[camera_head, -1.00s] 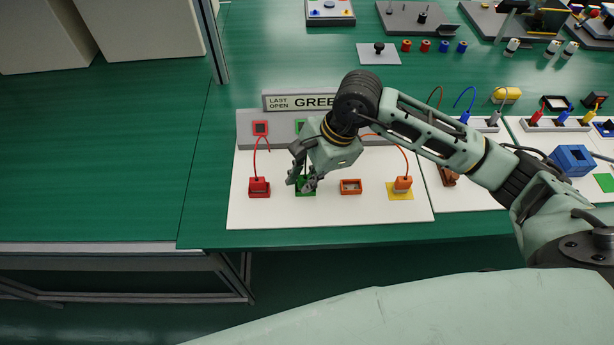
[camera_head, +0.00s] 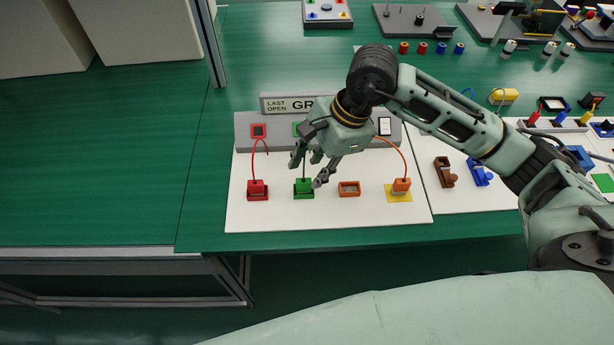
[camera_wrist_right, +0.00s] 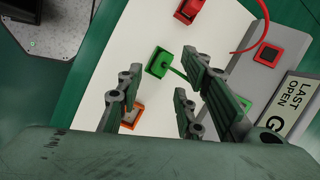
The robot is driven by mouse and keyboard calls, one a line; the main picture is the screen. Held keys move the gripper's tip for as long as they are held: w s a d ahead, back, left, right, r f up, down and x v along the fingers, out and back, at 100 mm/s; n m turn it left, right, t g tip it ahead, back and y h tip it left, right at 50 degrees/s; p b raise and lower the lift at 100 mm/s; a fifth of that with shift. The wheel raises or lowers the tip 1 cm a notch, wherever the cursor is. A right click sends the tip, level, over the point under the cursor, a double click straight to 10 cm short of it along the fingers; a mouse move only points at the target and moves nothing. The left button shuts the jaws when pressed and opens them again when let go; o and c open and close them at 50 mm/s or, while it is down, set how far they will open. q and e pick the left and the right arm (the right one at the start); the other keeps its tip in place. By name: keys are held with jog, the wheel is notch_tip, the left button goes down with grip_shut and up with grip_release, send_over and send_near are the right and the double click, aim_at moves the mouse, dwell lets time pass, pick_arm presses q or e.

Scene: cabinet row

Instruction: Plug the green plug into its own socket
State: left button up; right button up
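The green plug (camera_head: 304,184) sits upright in the green socket (camera_head: 304,195) on the white board, with its green cord rising toward the grey panel behind. In the right wrist view the green plug (camera_wrist_right: 158,63) shows just beyond the fingers. My right gripper (camera_head: 308,170) is open and empty, above and a little behind the green plug, with its fingers apart. Whether a finger still touches the cord cannot be told. My left gripper is in neither view.
A red plug (camera_head: 257,187) sits in a red socket at the left. The orange socket (camera_head: 349,189) is empty; the orange plug (camera_head: 401,185) stands on a yellow pad (camera_head: 398,197). A sign (camera_head: 286,104) tops the grey panel (camera_head: 245,132). The table is clear to the left.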

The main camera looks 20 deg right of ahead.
jog(key=v, duration=0.6)
jog(key=shift+r, duration=0.25)
jog(key=shift+s+d, duration=0.1)
